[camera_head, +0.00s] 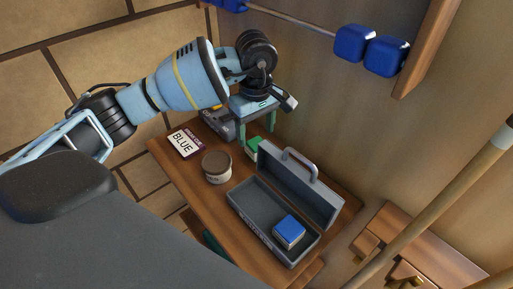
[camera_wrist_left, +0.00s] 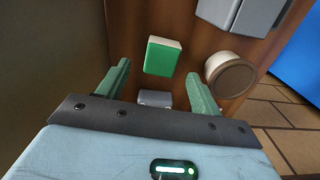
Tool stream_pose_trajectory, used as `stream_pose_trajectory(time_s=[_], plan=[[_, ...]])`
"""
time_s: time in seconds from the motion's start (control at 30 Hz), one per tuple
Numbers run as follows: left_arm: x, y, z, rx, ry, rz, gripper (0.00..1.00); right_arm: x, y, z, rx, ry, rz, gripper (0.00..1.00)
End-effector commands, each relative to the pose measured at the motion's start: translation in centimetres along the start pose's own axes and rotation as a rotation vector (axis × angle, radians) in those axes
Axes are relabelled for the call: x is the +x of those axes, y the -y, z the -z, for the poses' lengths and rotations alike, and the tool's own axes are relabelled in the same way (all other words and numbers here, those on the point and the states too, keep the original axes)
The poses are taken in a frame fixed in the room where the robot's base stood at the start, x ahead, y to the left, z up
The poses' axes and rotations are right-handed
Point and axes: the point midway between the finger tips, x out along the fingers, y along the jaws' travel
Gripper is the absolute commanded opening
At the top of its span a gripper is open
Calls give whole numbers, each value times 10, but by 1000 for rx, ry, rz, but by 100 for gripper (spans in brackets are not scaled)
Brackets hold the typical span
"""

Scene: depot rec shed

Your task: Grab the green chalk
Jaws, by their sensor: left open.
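The green chalk (camera_head: 252,147) is a small cube on the wooden shelf, partly hidden behind the open lid of a grey metal box in the head view. In the left wrist view the whole green chalk (camera_wrist_left: 160,58) shows, with a green side and a pale top. My left gripper (camera_head: 257,129) is open, its green fingers pointing down near the chalk. In the left wrist view the chalk lies ahead of the gap between the fingertips (camera_wrist_left: 161,80), not gripped. My right gripper is not in view.
The grey box (camera_head: 245,208) holds a blue chalk (camera_head: 289,230). A small grey object (camera_wrist_left: 155,98) shows between the fingers. A pole (camera_head: 440,205) leans at right.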

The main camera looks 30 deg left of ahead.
Motion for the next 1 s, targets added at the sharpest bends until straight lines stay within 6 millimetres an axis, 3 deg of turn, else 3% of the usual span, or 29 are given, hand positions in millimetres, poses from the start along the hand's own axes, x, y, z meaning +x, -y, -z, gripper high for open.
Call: stream_pose_trajectory(time_s=[0.3,0.63,1.0], plan=[[41,2,-4,0,1,3,65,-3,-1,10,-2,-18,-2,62],[48,2,-4,0,0,1,65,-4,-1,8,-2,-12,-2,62],[48,2,-4,0,0,1,18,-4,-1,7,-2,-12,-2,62]])
